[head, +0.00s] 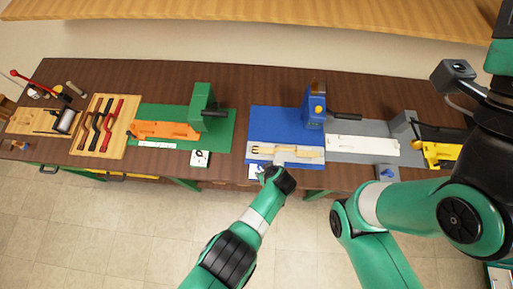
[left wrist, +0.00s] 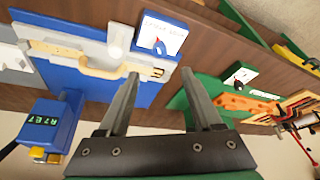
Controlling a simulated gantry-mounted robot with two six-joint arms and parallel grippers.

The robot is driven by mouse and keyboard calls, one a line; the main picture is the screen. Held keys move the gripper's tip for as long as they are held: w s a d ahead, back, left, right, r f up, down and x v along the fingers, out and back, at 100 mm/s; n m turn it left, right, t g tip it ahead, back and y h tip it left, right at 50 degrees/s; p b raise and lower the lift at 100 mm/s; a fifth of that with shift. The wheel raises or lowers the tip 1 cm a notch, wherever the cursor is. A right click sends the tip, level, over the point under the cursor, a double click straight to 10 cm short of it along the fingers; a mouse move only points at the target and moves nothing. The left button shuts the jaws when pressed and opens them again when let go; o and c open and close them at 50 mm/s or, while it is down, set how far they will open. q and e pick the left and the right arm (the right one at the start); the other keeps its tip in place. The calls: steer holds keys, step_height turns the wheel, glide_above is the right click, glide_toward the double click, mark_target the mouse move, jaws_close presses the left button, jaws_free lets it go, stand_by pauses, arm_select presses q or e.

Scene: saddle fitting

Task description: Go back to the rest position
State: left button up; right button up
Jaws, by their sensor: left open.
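My left gripper (head: 281,168) is at the front edge of the blue mat (head: 262,124) in the head view, its fingers hard to make out there. In the left wrist view the two fingers (left wrist: 166,88) are spread apart with nothing between them. A pale holder with a tan strip (head: 303,152) lies on the blue mat beyond the gripper; it also shows in the left wrist view (left wrist: 95,70). My right arm is folded at the right of the head view, and its gripper is out of the picture.
A blue press (head: 315,108) stands on the blue mat. Left of it are a green mat with a green press (head: 202,105) and an orange part (head: 163,130), then a wooden board (head: 98,142) with tools. A grey station (head: 361,146) is on the right. Floor is open before the table.

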stand_by(0.5)
